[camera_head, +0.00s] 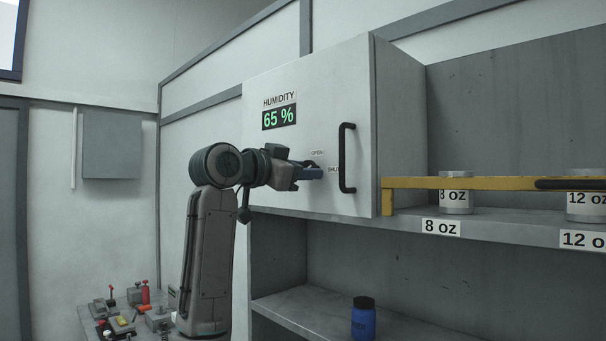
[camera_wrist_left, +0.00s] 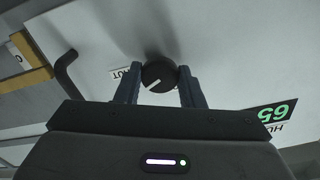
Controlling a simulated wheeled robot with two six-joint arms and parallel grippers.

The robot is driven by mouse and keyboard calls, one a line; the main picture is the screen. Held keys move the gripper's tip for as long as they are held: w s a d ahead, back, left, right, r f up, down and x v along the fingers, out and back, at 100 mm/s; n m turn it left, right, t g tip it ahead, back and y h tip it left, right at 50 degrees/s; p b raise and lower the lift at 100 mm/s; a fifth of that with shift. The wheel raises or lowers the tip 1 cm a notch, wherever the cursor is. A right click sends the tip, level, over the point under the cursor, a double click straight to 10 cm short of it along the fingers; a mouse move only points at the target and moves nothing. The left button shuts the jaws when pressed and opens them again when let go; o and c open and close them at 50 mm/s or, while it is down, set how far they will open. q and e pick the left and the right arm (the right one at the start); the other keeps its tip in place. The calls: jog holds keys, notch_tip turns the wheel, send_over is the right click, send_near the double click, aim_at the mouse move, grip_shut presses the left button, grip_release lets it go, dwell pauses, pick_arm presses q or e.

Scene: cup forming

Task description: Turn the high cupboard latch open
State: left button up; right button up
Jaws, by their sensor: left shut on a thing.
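The high cupboard (camera_head: 330,95) has a pale door with a black bar handle (camera_head: 346,158); the door looks closed. The latch is a round dark knob (camera_wrist_left: 158,74) with a white pointer mark, left of the handle in the head view. My left gripper (camera_head: 316,172) is shut on the knob, one finger on each side in the left wrist view (camera_wrist_left: 159,80). The OPEN label (camera_head: 317,153) is above and the SHUT label (camera_head: 333,170) to the right. In the upside-down wrist view the pointer slants lower left, toward the SHUT side and partly toward OPEN. My right gripper is not in view.
A yellow rail (camera_head: 420,183) runs along the shelf right of the cupboard, with cans (camera_head: 456,203) behind it. A blue jar (camera_head: 363,318) stands on the lower shelf. A bench with small tools (camera_head: 125,318) is at lower left. A humidity display (camera_head: 279,117) is on the door.

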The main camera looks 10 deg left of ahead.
pick_arm(q)
jog(key=shift+n+b, duration=1.1)
jog(key=shift+n, duration=5.3)
jog(key=o, duration=0.9)
jog(key=shift+o, duration=0.5)
jog(key=shift+s+a, duration=0.1)
